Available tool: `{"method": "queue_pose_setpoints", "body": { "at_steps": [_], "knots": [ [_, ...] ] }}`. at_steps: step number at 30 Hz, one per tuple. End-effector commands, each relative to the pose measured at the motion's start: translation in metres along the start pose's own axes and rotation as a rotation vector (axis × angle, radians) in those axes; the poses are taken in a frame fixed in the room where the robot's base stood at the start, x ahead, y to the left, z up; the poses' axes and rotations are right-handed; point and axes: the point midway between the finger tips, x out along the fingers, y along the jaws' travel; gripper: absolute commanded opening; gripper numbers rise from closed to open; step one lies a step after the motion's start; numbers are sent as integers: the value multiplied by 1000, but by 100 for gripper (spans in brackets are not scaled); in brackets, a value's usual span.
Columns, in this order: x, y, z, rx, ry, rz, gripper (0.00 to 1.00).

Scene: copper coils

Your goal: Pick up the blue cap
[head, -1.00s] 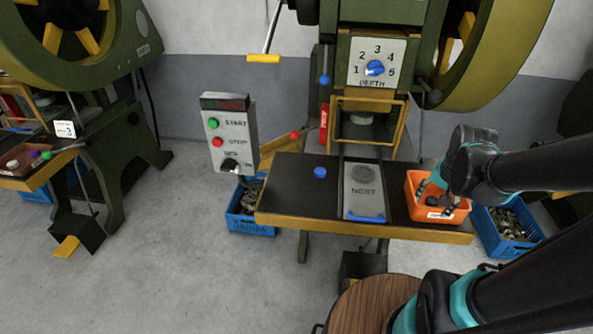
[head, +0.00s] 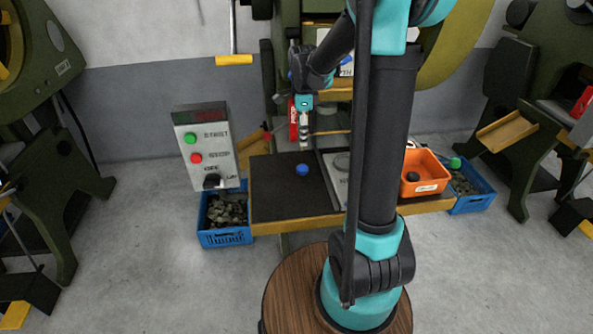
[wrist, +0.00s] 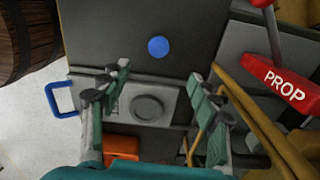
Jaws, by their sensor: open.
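The small blue cap (head: 302,170) lies on the dark top of the press table, left of the nest plate in the head view. It also shows in the wrist view (wrist: 158,48), beyond the fingertips and near the top middle. My gripper (head: 304,146) hangs above the table, behind the cap in the head view. In the wrist view my gripper (wrist: 160,82) has its two fingers wide apart, with nothing between them. The cap stands clear of both fingers.
An orange bin (head: 425,180) with dark items sits at the table's right. Blue crates stand on the floor at left (head: 225,238) and right (head: 470,203). The red PROP bar (wrist: 285,80) is right of my gripper. The START/STOP box (head: 207,150) stands left of the table.

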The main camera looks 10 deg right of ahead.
Motion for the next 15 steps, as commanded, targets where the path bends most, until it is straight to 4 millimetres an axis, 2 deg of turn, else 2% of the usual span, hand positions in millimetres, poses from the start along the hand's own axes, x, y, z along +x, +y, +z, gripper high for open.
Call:
{"method": "queue_pose_setpoints", "body": {
  "at_steps": [9,15],
  "knots": [
    [61,0,0,-2,0,-1,62],
    [85,0,0,-2,0,-1,62]
  ]
}}
